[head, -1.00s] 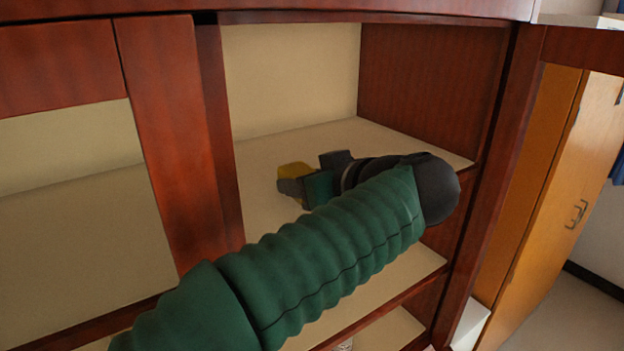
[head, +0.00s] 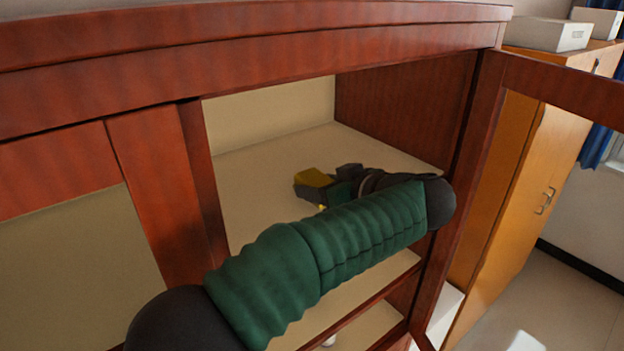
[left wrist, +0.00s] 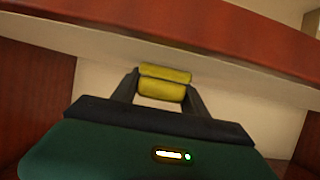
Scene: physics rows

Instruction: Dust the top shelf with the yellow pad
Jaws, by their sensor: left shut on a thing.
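The yellow pad (head: 314,178) is at the tip of my left gripper (head: 322,187), inside the cabinet's right-hand opening. In the left wrist view the pad (left wrist: 165,82) sits between the two dark fingers of the left gripper (left wrist: 163,90), which are shut on it. The pale top shelf (head: 255,190) lies under the gripper and pad. I cannot tell whether the pad touches the shelf. My left arm covers the shelf's front part. My right gripper is not in view.
A reddish-brown upright (head: 160,180) stands left of the opening, and the cabinet's top rail (head: 300,70) runs above it. An open door frame (head: 480,170) is at the right. Lower shelves (head: 350,325) show below my arm. Behind is an orange cabinet (head: 530,185) with boxes on top.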

